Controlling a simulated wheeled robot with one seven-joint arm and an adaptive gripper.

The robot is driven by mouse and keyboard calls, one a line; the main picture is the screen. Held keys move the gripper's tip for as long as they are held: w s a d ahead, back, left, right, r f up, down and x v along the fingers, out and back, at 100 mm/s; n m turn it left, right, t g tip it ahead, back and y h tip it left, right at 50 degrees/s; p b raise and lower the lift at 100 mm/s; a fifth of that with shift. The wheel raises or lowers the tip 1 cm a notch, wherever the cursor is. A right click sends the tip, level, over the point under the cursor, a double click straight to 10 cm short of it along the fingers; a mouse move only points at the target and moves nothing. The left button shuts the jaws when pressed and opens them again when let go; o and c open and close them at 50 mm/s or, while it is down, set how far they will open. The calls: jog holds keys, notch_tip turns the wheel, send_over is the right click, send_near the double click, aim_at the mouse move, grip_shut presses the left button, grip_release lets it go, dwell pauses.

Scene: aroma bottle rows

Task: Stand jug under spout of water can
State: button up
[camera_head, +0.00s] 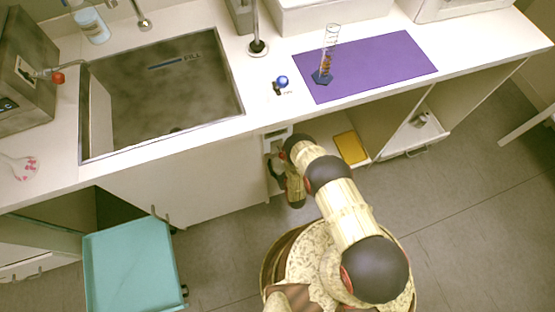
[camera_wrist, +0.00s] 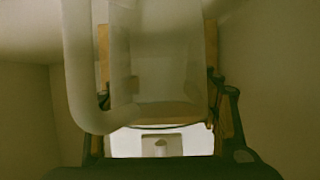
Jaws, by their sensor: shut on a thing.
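A translucent jug (camera_wrist: 155,70) fills the middle of the wrist view, with its curved handle (camera_wrist: 82,75) on the left. My gripper (camera_wrist: 158,55) is shut on the jug, one finger on each side of it. In the head view my gripper (camera_head: 273,168) is at the open cabinet front below the counter. The jug is hard to make out there. The water can (camera_head: 24,75) is a grey metal box on the counter at the far left. Its spout (camera_head: 46,73) has a red knob (camera_head: 58,78) and points right, toward the sink.
The sink (camera_head: 165,85) lies right of the can. A purple mat (camera_head: 385,62) holds a measuring cylinder (camera_head: 327,55). A round flask (camera_head: 22,168) lies near the left counter edge. A teal cart (camera_head: 130,265) stands below. A yellow item (camera_head: 350,148) lies in the cabinet. Floor at right is clear.

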jog(key=shift+f, duration=0.1)
jog(key=o, duration=1.3)
jog(key=shift+s+d+r, duration=0.1)
jog(key=shift+s+r, duration=0.15)
jog(key=p+v, duration=0.4)
jog(key=v, duration=0.7)
jog(key=shift+s, duration=0.15)
